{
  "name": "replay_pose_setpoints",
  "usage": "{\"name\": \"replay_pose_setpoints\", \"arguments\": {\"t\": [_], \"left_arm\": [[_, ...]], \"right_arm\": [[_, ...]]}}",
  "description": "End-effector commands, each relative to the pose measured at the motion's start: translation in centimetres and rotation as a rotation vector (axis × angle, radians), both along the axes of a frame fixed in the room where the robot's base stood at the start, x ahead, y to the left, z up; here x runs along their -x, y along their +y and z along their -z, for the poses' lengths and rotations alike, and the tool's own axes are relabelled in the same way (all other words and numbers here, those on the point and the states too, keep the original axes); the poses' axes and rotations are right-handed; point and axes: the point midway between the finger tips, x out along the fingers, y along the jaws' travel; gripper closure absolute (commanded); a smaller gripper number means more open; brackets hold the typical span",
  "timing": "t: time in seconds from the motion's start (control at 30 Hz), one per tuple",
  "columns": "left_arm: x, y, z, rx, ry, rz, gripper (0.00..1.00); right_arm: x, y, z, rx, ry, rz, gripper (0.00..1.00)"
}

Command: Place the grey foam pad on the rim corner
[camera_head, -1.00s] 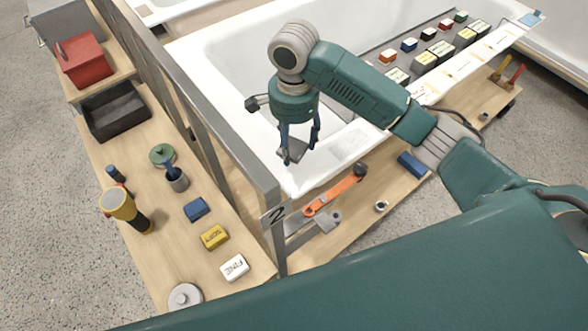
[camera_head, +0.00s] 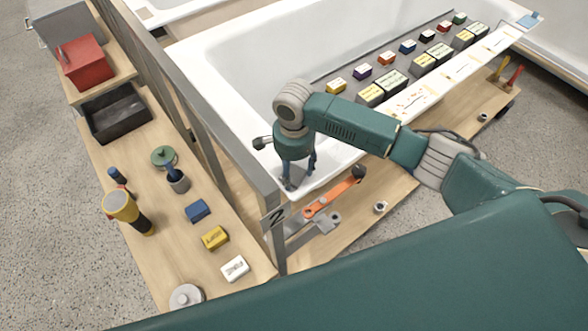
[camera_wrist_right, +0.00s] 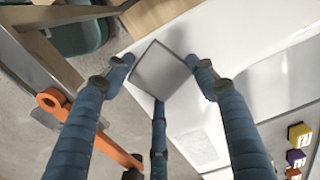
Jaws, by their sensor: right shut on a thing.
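The grey foam pad (camera_head: 292,185) is a small flat square, seen also in the right wrist view (camera_wrist_right: 160,69). My right gripper (camera_head: 299,176) is shut on the pad, with blue fingers at its sides, and points down over the near corner of the white bathtub rim (camera_head: 322,178). In the right wrist view, the gripper (camera_wrist_right: 160,76) has the pad between its fingertips, above the white rim surface (camera_wrist_right: 208,108). I cannot tell whether the pad touches the rim. The left gripper is not in view.
An orange-handled tool (camera_head: 333,197) lies on the wooden board below the rim. Several coloured blocks (camera_head: 408,47) line a tray across the tub. A side bench (camera_head: 165,243) holds several items.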

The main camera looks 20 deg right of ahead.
Motion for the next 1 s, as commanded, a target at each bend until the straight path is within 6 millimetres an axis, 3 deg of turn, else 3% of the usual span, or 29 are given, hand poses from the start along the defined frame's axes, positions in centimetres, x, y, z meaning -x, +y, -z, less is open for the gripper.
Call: {"name": "replay_pose_setpoints", "arguments": {"t": [0.13, 0.17, 0.23, 0.67, 1.0], "left_arm": [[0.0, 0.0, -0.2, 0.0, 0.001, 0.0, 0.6], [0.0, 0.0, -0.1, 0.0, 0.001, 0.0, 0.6], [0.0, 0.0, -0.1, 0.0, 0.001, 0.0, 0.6], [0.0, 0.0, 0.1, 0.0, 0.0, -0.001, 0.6], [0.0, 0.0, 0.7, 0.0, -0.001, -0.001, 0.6]], "right_arm": [[0.0, 0.0, 0.3, 0.001, 0.002, 0.0, 0.57], [0.0, 0.0, 0.3, 0.0, 0.001, 0.0, 0.39], [0.0, 0.0, 0.3, 0.0, 0.001, 0.0, 0.26], [-0.1, 0.1, -0.7, -0.002, -0.002, 0.0, 0.24], [-0.1, 0.1, -7.5, -0.003, -0.003, -0.001, 0.24]]}}
